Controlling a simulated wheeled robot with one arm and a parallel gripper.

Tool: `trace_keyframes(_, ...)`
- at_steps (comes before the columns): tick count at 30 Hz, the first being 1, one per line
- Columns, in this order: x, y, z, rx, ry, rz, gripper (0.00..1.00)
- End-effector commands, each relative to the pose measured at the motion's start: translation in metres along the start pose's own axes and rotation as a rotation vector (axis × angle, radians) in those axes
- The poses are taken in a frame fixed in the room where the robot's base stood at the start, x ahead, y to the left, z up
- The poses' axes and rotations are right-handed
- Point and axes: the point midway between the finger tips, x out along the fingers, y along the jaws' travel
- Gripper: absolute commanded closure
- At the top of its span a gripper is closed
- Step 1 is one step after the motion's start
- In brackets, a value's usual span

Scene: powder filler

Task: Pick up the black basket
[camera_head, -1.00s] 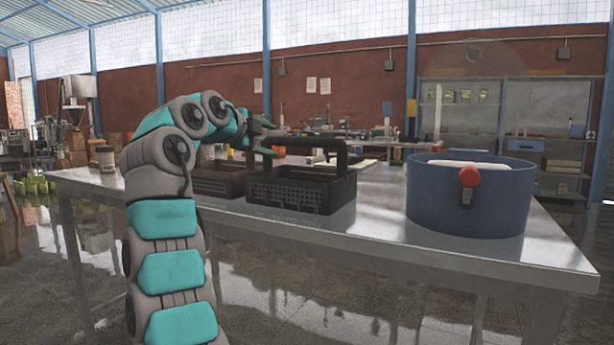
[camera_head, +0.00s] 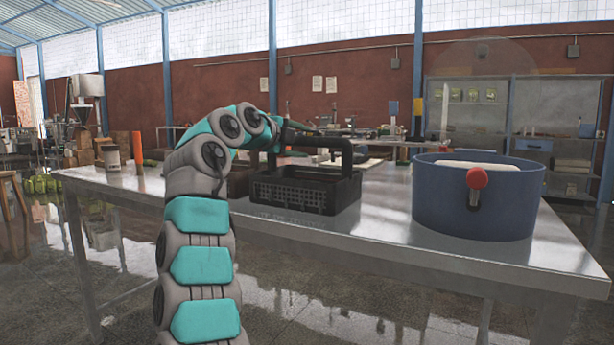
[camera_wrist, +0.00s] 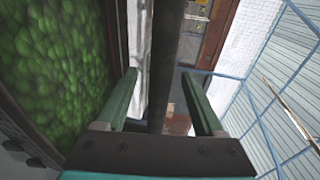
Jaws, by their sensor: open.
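The black basket (camera_head: 305,192) stands upright on the metal table, with its raised handle (camera_head: 340,143) above it. In the wrist view a dark bar, which looks like the handle (camera_wrist: 166,60), runs between the two fingers of my gripper (camera_wrist: 163,88). The fingers are open, with gaps showing on both sides of the bar. In the head view my gripper (camera_head: 300,127) is at the handle's left part, small and partly hidden by my arm.
A blue round tub (camera_head: 475,210) with a red knob stands on the table (camera_head: 380,240) to the right. A brown basket (camera_head: 238,182) is mostly hidden behind my arm. A grey container (camera_head: 111,157) and an orange cylinder (camera_head: 138,150) show at the left. Green contents (camera_wrist: 60,60) show in the wrist view.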

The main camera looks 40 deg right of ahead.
Motion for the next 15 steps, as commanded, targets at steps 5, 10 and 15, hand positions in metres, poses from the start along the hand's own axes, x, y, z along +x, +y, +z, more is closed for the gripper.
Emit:
trace_keyframes(5, 0.0097, -0.0020, -0.0010, 0.003, -0.003, -0.002, 0.31)
trace_keyframes(10, 0.0114, -0.0010, -0.0005, 0.002, -0.002, -0.002, 0.31)
trace_keyframes(15, 0.0113, -0.0008, -0.0005, 0.002, -0.002, -0.001, 0.37)
